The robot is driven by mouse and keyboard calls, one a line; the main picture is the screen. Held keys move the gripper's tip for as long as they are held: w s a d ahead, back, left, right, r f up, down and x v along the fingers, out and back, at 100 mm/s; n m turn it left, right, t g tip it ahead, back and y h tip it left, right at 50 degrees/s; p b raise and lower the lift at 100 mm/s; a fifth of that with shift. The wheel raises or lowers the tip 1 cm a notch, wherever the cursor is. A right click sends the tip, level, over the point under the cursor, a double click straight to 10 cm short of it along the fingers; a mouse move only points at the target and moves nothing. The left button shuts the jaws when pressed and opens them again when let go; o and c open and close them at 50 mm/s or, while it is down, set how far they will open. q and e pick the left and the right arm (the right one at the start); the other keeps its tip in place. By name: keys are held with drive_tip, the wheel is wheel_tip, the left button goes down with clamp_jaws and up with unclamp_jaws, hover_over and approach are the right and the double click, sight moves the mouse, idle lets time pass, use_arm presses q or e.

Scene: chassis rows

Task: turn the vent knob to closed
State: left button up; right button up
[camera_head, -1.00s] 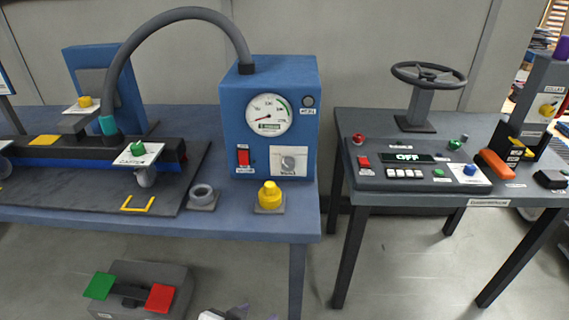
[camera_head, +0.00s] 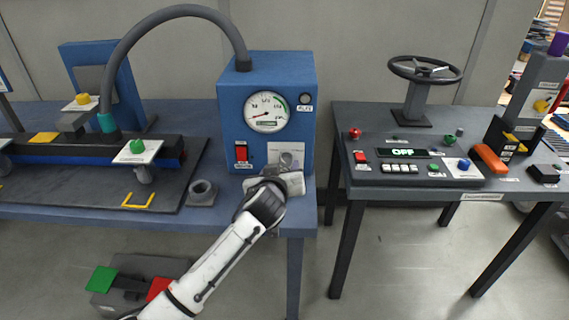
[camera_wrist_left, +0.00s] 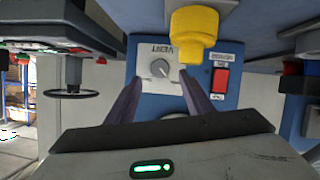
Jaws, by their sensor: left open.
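The vent knob (camera_wrist_left: 160,67) is a round grey-white dial on a pale plate marked VENT, on the front of the blue box. The wrist view shows it upside down, with its pointer slanting. In the head view the knob (camera_head: 287,159) is partly hidden behind my left gripper (camera_head: 283,180). My left gripper (camera_wrist_left: 159,80) is open and empty. In the wrist view its two fingers stand on either side of the knob, pointing at the plate; I cannot tell whether they touch it. My right gripper is not in view.
The blue box (camera_head: 232,105) carries a pressure gauge (camera_head: 267,112) and a red switch (camera_head: 241,153). A grey ring (camera_head: 202,192) stands left on the blue table. A control panel (camera_head: 420,176) is at right.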

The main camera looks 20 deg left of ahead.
sight(285, 162)
use_arm(q)
drive_tip(key=shift+x, duration=2.85)
drive_tip(key=shift+c, duration=0.5)
drive_tip(key=c, duration=1)
drive_tip(key=shift+o, duration=0.3)
